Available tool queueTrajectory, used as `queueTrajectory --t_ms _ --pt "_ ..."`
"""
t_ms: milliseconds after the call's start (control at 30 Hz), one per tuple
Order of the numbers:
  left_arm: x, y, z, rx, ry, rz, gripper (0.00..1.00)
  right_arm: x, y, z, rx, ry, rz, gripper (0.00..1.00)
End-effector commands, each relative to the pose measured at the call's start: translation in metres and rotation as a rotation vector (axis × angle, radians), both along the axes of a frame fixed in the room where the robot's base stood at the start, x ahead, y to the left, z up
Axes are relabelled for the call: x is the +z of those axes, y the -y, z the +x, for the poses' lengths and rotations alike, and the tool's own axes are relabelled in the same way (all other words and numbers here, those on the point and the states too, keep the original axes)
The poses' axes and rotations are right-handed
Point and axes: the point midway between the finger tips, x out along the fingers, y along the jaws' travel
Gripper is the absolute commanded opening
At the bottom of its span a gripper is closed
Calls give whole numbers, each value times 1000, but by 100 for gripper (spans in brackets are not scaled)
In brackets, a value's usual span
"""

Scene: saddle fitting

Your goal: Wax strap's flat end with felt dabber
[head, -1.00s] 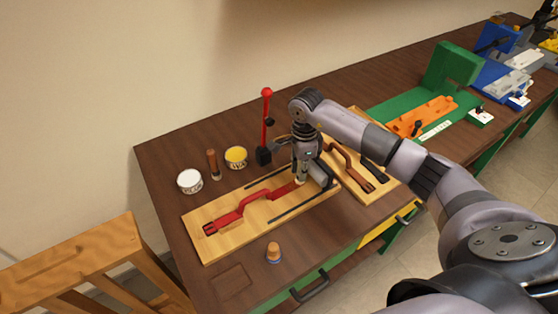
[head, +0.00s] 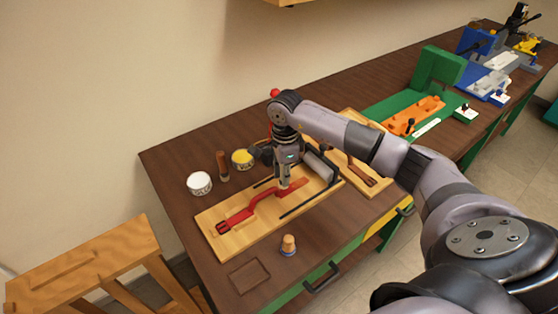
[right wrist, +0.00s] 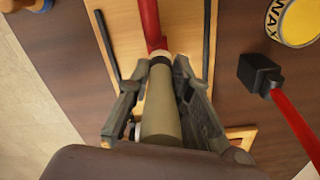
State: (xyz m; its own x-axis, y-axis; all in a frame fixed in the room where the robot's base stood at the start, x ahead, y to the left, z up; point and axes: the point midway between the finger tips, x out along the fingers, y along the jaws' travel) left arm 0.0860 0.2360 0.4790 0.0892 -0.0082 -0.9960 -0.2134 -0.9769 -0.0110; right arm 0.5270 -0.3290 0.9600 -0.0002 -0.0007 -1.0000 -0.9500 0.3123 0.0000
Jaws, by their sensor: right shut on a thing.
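My right gripper (head: 284,180) is shut on the felt dabber (right wrist: 161,112), a tan cylinder with a dark band near its tip. The dabber points down at the red strap (head: 250,209), which lies on a pale wooden board (head: 222,246). Its tip is at the flat right part of the strap; the wrist view shows the strap (right wrist: 150,22) meeting the tip, but I cannot tell whether they touch. The yellow-topped wax tin (head: 242,159) stands behind the board and shows in the wrist view (right wrist: 299,21). My left gripper is out of view.
A white tin (head: 199,184) and brown handle (head: 222,165) stand left of the wax. A small wooden piece (head: 288,245) stands in front of the board. Dark rails flank the strap. A red lever (right wrist: 296,125) stands close by; a second board (head: 378,192) lies right.

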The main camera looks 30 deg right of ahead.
Motion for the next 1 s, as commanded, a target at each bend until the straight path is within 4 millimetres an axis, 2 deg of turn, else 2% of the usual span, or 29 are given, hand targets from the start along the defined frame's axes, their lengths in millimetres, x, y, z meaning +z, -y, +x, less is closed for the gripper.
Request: queueTrajectory --t_ms 600,1000 --pt "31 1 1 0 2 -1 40 55 15 -3 -17 -5 -2 0" --pt "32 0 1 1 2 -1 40 58 16 -3 -18 -6 -1 0"
